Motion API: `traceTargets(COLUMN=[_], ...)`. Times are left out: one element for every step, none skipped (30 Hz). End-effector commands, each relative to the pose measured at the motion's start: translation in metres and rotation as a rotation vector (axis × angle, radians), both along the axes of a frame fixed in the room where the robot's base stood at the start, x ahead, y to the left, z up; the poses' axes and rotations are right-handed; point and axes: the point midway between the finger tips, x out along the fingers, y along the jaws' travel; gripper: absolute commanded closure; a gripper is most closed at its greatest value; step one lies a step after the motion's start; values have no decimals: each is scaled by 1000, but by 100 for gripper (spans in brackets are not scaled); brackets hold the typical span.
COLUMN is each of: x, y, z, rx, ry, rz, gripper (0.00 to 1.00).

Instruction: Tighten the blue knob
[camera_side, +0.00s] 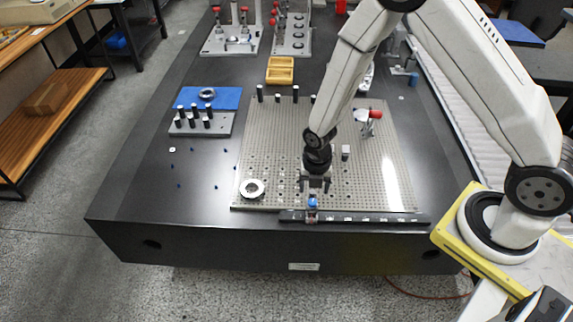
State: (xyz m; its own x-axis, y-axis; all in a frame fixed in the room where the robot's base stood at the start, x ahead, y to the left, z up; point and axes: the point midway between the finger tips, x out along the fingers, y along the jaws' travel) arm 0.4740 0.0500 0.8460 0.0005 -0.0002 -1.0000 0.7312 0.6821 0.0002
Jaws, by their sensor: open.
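The blue knob (312,202) is small and sits at the front edge of the perforated metal plate, by the left part of a dark bar (370,218). My gripper (314,188) points down just above the knob, with its two fingers apart. From this view I cannot tell whether the fingertips reach down beside the knob or stay above it. No object shows between the fingers.
The perforated plate (285,130) lies on a black table (140,190). A metal ring (252,188), a small grey block (346,151) and a red-topped clamp (373,117) stand on it. Black pins line its back edge. A yellow tray (281,70) and blue mat (228,95) lie behind.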

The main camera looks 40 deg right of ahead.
Motion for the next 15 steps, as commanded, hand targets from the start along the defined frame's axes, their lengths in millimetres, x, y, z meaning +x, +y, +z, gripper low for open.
traceTargets(x=[0, 0, -1, -1, -1, -1, -1, -1, -1, -1, 0, 0, 0, 0, 0], y=[0, 0, 0, 0, 0, 0, 0, 0, 0, 0, 0, 0, 0, 0, 0], z=[-6, -9, -14, -17, -20, -24, -27, -30, -33, -36, -38, -41, -43, -45, -47], rx=[-1, -1, -1, -1, -1, -1, -1, -1, -1, -1, -1, -1, -1, -1, -1], ry=[2, 2, 4, 4, 2, 3, 2, 2, 3, 2, 2, 1, 1, 1, 1], rz=[0, 0, 0, 0, 0, 0, 0, 0, 0, 0, 0, 0, 0, -1, -1], gripper=[27, 27, 27, 27, 27, 27, 27, 27, 27, 27, 27, 27, 27, 27, 27])
